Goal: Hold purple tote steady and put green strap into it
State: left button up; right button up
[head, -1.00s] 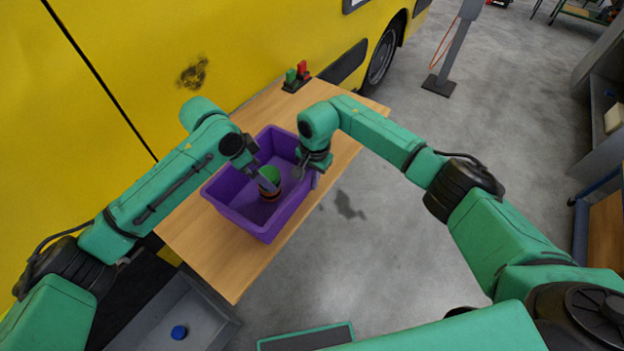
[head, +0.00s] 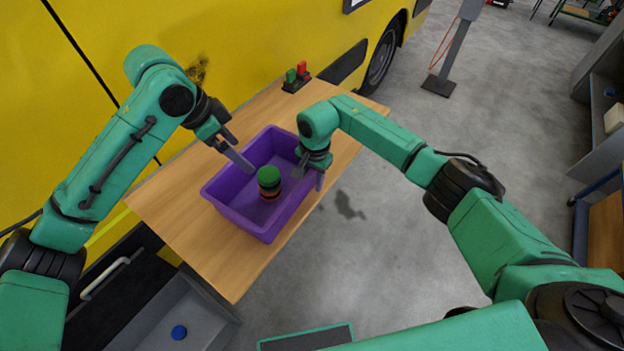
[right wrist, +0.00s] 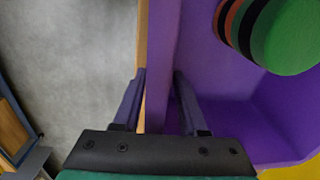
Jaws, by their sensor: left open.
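The purple tote (head: 232,190) stands on the wooden table. The green strap (head: 269,175), a stubby roll with a green top and dark and orange bands, stands inside it on the tote's floor; it also shows at the top right of the right wrist view (right wrist: 290,35). My left gripper (head: 238,152) is open and empty, at the tote's far left rim, apart from the strap. My right gripper (head: 309,177) is shut on the tote's right wall, with one finger on each side, as the right wrist view (right wrist: 160,95) shows.
A small dark holder with a green and a red item (head: 296,77) stands at the table's far end. A yellow vehicle (head: 250,40) borders the table's far left side. Grey floor lies to the right.

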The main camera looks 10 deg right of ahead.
jog(key=shift+r, duration=0.1)
notch_tip(320, 180, up, 12)
jog(key=shift+s+d, duration=0.25)
